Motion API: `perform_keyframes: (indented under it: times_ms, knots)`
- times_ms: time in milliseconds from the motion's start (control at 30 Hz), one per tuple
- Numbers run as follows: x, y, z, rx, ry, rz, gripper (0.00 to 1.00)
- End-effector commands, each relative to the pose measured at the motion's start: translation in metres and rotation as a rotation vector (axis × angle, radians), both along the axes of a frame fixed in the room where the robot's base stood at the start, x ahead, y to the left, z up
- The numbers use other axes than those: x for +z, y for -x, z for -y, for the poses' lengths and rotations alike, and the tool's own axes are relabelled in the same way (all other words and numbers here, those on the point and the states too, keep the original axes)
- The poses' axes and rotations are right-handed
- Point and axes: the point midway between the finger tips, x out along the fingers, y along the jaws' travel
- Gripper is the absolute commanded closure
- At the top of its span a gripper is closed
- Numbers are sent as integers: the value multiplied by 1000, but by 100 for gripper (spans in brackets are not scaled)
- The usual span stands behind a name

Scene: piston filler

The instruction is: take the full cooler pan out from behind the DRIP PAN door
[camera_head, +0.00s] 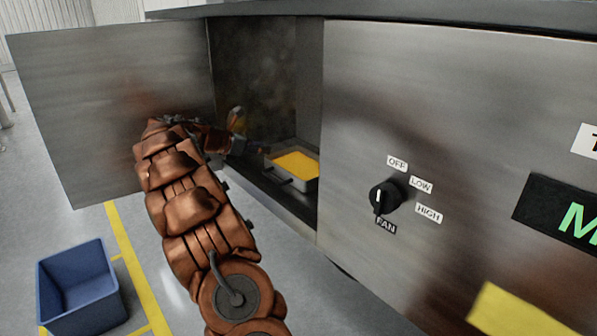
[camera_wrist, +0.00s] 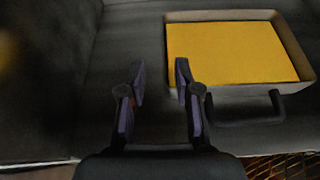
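The cooler pan (camera_head: 297,184) sits inside the open compartment, filled with yellow contents. In the wrist view the pan (camera_wrist: 240,92) is at the upper right, with a dark handle (camera_wrist: 246,114) on its near side. The DRIP PAN door (camera_head: 90,105) stands swung open to the left; no lettering shows on it. My gripper (camera_head: 240,130) is at the compartment opening, left of the pan. In the wrist view its two fingers (camera_wrist: 160,75) are apart with nothing between them. The right fingertip is near the pan's left edge; I cannot tell whether they touch.
A blue bin (camera_head: 78,285) stands on the floor at lower left, beside yellow floor lines (camera_head: 135,265). A fan knob (camera_head: 384,197) is on the steel panel right of the opening. The compartment floor (camera_wrist: 60,130) left of the pan is clear.

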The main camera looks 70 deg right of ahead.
Motion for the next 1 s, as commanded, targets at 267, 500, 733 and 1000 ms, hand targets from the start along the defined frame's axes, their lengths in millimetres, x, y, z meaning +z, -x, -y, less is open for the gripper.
perform_keyframes:
  times_ms: [267, 500, 733, 1000]
  knots:
    - [-3, 8, 20, 8, 4, -30, 68]
    - [-12, 17, 33, 7, 1, -30, 68]
    - [-26, 34, 48, 8, -1, -32, 68]
    - [-36, 43, 66, 9, 3, -29, 68]
